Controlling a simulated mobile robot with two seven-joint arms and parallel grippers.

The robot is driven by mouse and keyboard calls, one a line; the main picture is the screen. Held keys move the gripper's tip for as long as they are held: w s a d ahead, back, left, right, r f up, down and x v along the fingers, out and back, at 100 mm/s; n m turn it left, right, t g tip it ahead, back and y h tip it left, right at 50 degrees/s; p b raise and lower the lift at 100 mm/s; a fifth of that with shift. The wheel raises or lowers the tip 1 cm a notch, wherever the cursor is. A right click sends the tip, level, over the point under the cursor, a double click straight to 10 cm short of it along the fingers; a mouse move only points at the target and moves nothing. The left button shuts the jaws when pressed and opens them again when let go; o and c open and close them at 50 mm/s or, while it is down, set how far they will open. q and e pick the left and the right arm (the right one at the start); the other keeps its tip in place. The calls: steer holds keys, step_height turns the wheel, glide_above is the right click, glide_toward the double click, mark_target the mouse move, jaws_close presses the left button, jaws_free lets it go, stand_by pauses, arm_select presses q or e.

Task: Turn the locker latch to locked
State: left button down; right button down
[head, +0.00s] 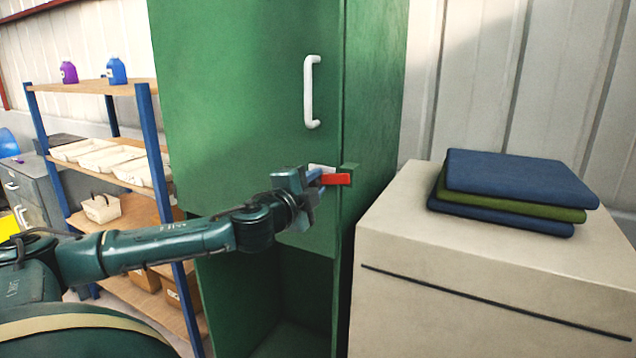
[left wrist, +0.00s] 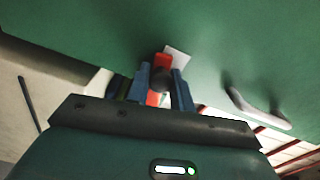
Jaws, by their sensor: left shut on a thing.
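The green locker (head: 240,90) stands in the middle of the head view, its upper door closed against the frame. The red latch (head: 336,179) sits at the door's right edge, lying about horizontal with its end over the green catch on the side. A white plate (head: 318,168) shows behind it. My left gripper (head: 318,180) is at the latch, shut on it; the fingers hide part of the latch. In the left wrist view the red latch (left wrist: 162,62) and a dark round knob (left wrist: 162,78) show between the blue fingers (left wrist: 163,92). My right gripper is not in view.
A white door handle (head: 312,92) is above the latch. A beige cabinet (head: 470,260) with folded cloths (head: 515,185) stands close on the right. A shelf with bins (head: 100,160) stands on the left. The locker's lower compartment (head: 270,300) is open.

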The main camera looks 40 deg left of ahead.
arm_select(q)
steer(key=shift+a+r+m+p, duration=0.1)
steer(key=shift+r+m+p, duration=0.55)
steer(key=shift+m, duration=0.45)
steer(key=c, duration=1.3)
jaws_free()
steer(key=shift+s+f, duration=0.1)
steer(key=shift+s, duration=0.05)
steer(key=p+v, duration=0.2)
steer(key=v, duration=1.1)
